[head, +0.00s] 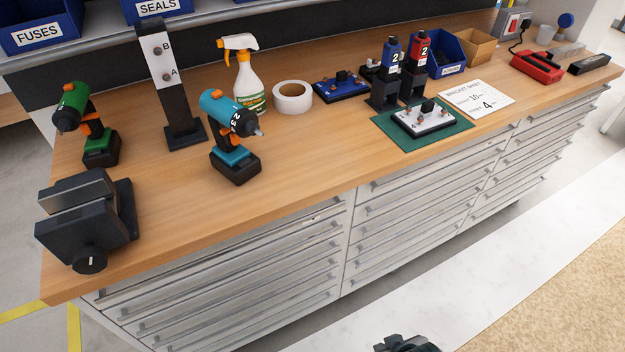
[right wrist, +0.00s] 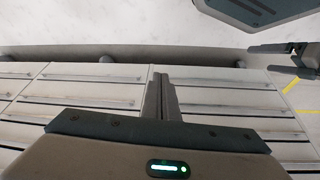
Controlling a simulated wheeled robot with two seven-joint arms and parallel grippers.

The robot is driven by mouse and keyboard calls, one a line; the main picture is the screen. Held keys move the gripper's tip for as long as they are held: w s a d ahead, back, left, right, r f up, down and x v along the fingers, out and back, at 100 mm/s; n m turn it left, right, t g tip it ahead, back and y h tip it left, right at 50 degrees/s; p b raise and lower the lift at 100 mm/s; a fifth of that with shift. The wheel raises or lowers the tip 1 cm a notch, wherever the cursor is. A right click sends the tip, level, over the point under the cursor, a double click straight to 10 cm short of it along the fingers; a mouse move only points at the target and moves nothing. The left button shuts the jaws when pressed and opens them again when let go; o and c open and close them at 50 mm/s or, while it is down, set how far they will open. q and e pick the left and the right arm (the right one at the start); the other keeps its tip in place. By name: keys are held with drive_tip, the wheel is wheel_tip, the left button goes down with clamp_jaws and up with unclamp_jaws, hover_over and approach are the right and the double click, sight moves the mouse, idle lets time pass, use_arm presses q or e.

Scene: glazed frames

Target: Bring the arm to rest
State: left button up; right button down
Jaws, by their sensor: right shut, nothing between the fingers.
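My right gripper (head: 405,343) shows at the bottom edge of the head view, low in front of the bench and drawers, clear of the worktop. In the right wrist view its two fingers (right wrist: 162,97) lie together, shut with nothing between them, with drawer fronts behind. My left arm does not show in the head view.
The wooden bench (head: 300,165) stands over grey drawers (head: 420,220). On it are a green drill (head: 72,108), a blue drill (head: 228,112), a vise (head: 85,220), a spray bottle (head: 246,85) and a green mat (head: 455,133). The floor in front (head: 500,270) is clear.

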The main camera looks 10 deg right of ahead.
drive_tip(key=a+f+t, duration=0.1)
drive_tip(key=a+f, duration=0.1)
drive_tip(key=f, duration=1)
drive_tip(key=a+f+t+y, duration=0.1)
drive_tip(key=a+f+t, duration=0.1)
drive_tip(key=f, duration=1.1)
drive_tip(key=shift+s+a+n, duration=0.25)
drive_tip(key=shift+s+n, duration=0.05)
drive_tip(key=shift+s, duration=0.1)
drive_tip(key=shift+f, duration=0.1)
